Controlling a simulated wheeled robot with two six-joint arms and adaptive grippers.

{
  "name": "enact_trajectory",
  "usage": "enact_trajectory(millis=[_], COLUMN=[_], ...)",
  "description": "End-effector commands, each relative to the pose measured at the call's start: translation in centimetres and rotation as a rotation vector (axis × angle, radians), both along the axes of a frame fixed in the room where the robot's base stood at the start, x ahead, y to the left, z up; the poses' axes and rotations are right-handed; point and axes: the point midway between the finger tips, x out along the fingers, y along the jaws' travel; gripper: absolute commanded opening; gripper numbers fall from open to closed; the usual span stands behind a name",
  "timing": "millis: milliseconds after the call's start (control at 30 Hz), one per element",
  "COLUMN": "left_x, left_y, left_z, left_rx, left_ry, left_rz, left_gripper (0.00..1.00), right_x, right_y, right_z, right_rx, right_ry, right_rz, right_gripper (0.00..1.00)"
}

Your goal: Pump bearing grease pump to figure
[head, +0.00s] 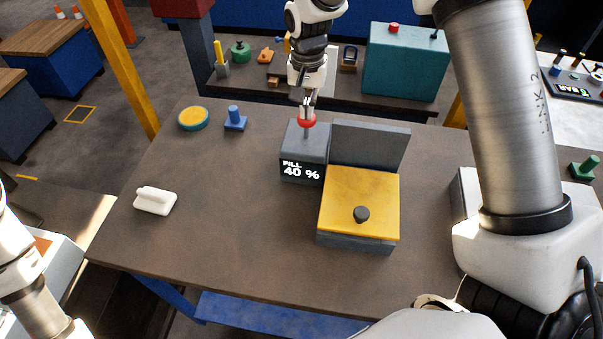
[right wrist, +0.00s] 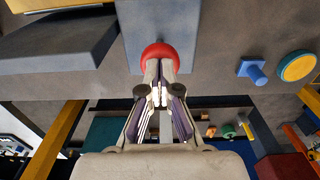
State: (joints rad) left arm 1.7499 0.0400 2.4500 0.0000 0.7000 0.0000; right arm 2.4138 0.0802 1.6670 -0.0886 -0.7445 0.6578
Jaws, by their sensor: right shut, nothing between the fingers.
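The grease pump (head: 304,151) is a grey box on the brown table, with white lettering reading FILL 40 % on its front. A red knob (head: 307,120) stands on a thin rod above its top. My right gripper (head: 308,112) comes from above and behind, with its closed fingertips at the red knob. In the right wrist view the fingertips (right wrist: 160,68) meet in front of the red knob (right wrist: 160,53), with nothing seen between them; I cannot tell whether they touch it. My left gripper is not visible; only part of the left arm shows at the lower left.
Beside the pump is a grey box with a yellow lid (head: 360,195) and black knob, and an upright grey panel (head: 370,145). A white handled block (head: 155,201), blue peg piece (head: 235,118) and yellow-blue disc (head: 193,118) lie left. The front-left table is clear.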

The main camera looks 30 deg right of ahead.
Motion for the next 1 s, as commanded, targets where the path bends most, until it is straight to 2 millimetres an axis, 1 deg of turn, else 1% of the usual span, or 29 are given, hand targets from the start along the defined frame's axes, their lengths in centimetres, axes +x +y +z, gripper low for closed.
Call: enact_trajectory(millis=[33,600,867,1000], left_x=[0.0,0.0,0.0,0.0], left_y=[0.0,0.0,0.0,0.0], left_z=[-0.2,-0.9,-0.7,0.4], left_rx=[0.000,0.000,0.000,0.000], left_ry=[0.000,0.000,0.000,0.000], left_rz=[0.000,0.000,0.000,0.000], left_gripper=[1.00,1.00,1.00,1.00], right_x=[-0.1,-0.2,-0.2,-0.2], right_y=[0.0,0.0,0.0,0.0], right_z=[-0.4,-2.5,-2.3,-1.2], right_rx=[0.000,0.001,0.001,0.001], right_ry=[0.004,0.006,0.006,0.006], right_rz=[0.000,0.000,0.000,0.000], right_gripper=[0.00,0.00,0.00,0.00])
